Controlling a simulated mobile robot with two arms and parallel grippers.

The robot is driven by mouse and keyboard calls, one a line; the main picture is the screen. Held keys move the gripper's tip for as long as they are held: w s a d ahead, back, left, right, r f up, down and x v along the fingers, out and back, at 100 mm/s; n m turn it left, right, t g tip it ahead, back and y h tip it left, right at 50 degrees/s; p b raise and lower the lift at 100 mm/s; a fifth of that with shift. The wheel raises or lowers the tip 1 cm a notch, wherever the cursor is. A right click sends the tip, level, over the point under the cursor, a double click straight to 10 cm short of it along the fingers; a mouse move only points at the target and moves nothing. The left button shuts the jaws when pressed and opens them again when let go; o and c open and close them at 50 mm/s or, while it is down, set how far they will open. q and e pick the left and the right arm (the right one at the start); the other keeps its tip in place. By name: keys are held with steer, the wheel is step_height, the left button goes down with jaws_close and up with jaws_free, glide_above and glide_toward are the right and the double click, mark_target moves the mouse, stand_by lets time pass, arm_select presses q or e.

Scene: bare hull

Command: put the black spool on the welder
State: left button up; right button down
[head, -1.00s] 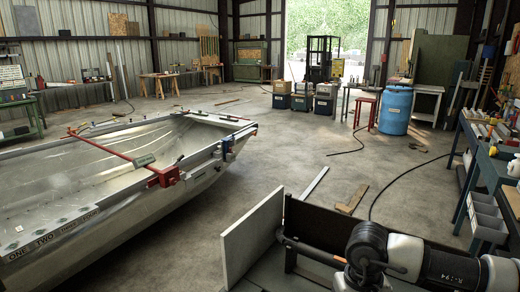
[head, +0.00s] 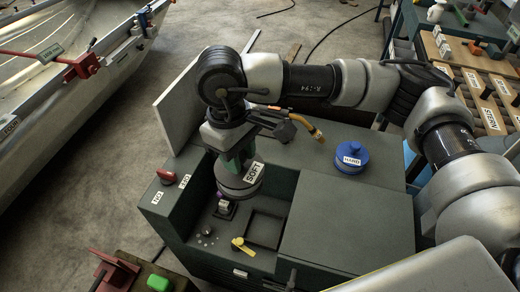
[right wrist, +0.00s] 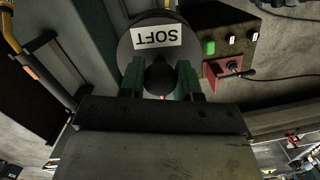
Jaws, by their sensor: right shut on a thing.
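The black spool (head: 238,186), a dark disc with a knob and a "SOFT" label, is held by my right gripper (head: 236,160) over the open recess of the welder. In the right wrist view the green fingers of my right gripper (right wrist: 160,84) are shut on the knob of the spool (right wrist: 128,62). The welder (head: 345,225) is a dark green-grey box with a sunken bay at its left. I cannot tell whether the spool touches anything below. A small purple and white part (head: 223,208) shows under it. My left gripper is not in view.
A blue spool (head: 351,158) labelled "HARD" stands on the welder's top. A red knob (head: 167,176) and a yellow lever (head: 243,246) are on the welder. A pale upright panel (head: 187,105) stands behind. A red device and green button (head: 158,283) are at lower left.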

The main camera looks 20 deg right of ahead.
steer(key=shift+a+r, duration=0.25)
steer(key=shift+a, duration=0.1)
steer(key=shift+a+f+n, duration=0.1)
steer(key=shift+a+n, duration=0.1)
steer(key=shift+n, duration=0.2)
steer(key=w+a+f+n, duration=0.4)
steer(key=f, duration=0.1)
step_height(320, 180, up, 10)
steer(key=m, duration=0.7)
glide_above(257, 172)
steer(key=shift+f, duration=0.1)
steer(key=shift+r+m, duration=0.2)
steer(key=shift+m, duration=0.2)
steer(key=w+a+m, duration=0.5)
steer(key=w+a, duration=0.3)
steer(key=a, duration=0.2)
steer(key=s+d+f, duration=0.1)
steer(key=d+f, duration=0.5)
steer(key=d, duration=0.3)
steer(key=s+d+f, duration=0.1)
steer(key=d+f, duration=0.5)
steer(key=d, duration=0.4)
steer(key=shift+d+y, duration=0.2)
steer(key=shift+y, duration=0.2)
steer(key=shift+s, duration=0.1)
